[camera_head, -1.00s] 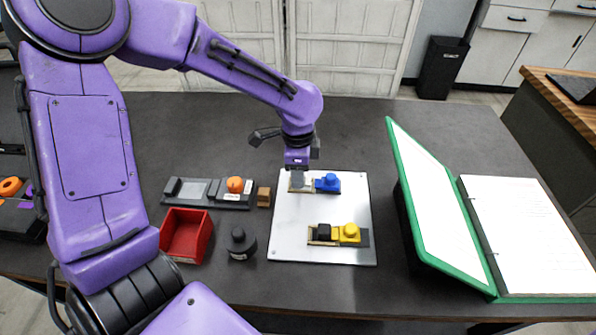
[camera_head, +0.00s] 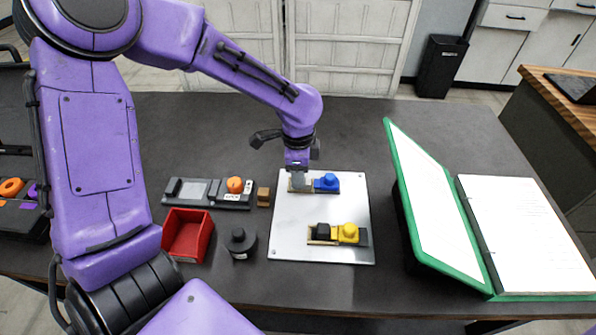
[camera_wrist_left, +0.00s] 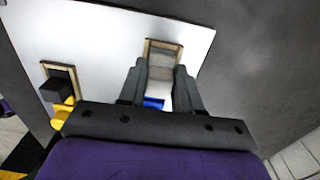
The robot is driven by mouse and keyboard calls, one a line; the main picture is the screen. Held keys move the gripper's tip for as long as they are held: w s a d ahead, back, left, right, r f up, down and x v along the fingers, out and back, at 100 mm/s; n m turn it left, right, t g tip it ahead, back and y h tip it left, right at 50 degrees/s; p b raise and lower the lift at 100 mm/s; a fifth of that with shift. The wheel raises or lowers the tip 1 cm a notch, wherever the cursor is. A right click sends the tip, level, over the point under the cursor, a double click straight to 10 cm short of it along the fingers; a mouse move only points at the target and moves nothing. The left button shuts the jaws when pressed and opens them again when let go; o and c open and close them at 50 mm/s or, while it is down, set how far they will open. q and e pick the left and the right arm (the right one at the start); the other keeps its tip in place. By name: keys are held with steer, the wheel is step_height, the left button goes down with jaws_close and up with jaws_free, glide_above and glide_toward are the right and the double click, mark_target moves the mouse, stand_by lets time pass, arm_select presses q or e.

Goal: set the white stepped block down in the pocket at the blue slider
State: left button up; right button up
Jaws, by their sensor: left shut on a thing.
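My left gripper (camera_head: 298,182) is over the back part of the white plate, beside the blue slider (camera_head: 328,182). In the left wrist view, its two fingers (camera_wrist_left: 160,90) are shut on the white stepped block (camera_wrist_left: 161,66), which looks greyish there. The block is at the pocket with the wooden rim (camera_wrist_left: 163,43) next to the blue slider (camera_wrist_left: 153,103). Whether the block touches the pocket floor cannot be told. In the head view the gripper mostly hides the block. My right gripper is not in view.
The white plate (camera_head: 290,235) also bears a yellow slider (camera_head: 348,233) with a black block (camera_head: 323,231). To the left are a red bin (camera_head: 187,235), a black round part (camera_head: 240,242), a dark fixture with an orange knob (camera_head: 235,185) and a wooden block (camera_head: 263,197). A green-edged binder (camera_head: 440,210) stands at right.

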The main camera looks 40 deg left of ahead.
arm_select(q)
steer(key=shift+f, duration=0.55)
steer(key=o, duration=1.5)
step_height(320, 180, up, 9)
steer(key=p, duration=1)
steer(key=shift+r, duration=0.15)
